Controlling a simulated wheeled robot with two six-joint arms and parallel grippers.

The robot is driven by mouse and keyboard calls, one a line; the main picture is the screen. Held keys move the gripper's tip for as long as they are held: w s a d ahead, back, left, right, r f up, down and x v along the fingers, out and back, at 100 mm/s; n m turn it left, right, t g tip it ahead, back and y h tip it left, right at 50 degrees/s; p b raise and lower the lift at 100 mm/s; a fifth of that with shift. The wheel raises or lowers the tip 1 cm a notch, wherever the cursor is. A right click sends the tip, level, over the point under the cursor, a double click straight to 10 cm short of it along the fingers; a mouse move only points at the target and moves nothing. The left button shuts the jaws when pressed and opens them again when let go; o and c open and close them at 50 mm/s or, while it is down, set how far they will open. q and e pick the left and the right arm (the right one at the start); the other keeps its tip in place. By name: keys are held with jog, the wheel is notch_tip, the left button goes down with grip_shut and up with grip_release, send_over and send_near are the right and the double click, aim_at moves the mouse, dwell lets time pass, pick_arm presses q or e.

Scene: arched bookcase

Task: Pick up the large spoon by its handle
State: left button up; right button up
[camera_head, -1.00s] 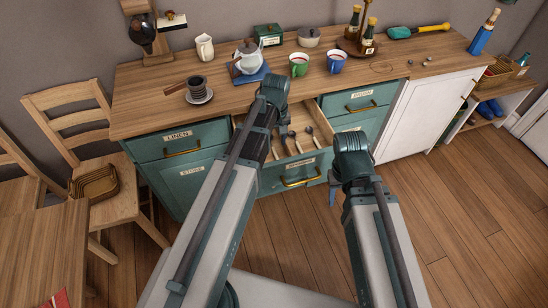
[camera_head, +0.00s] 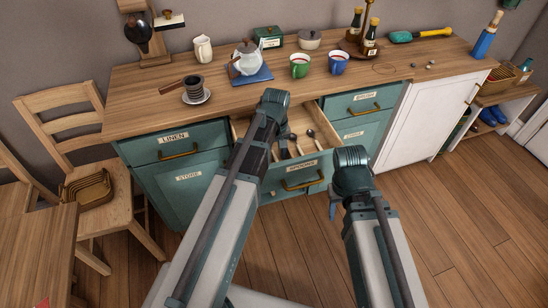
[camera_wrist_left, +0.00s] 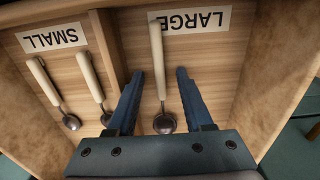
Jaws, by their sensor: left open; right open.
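The large spoon lies in the "LARGE" compartment of the open drawer. In the left wrist view its pale handle (camera_wrist_left: 157,55) points up toward the label and its dark metal bowl (camera_wrist_left: 165,124) is near my gripper's palm. My left gripper (camera_wrist_left: 160,72) is open, with one blue finger on each side of the spoon and gaps visible on both sides. I cannot tell its height above the spoon. In the head view my left gripper (camera_head: 264,132) hangs over the drawer and partly hides its contents. My right gripper (camera_head: 334,207) is open and empty in front of the drawer.
A wooden divider (camera_wrist_left: 106,45) separates two smaller spoons (camera_wrist_left: 49,88) in the "SMALL" compartment. The drawer front (camera_head: 300,172) stands out from the cabinet. The countertop above holds a teapot (camera_head: 245,60), a green cup (camera_head: 299,66) and a blue cup (camera_head: 338,63).

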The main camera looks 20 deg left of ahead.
aim_at(276, 157)
pick_arm(q)
jog(key=shift+c, duration=0.3)
grip_shut()
jog(key=shift+r, duration=0.15)
notch_tip(276, 157, up, 18)
jog(key=p, duration=1.8)
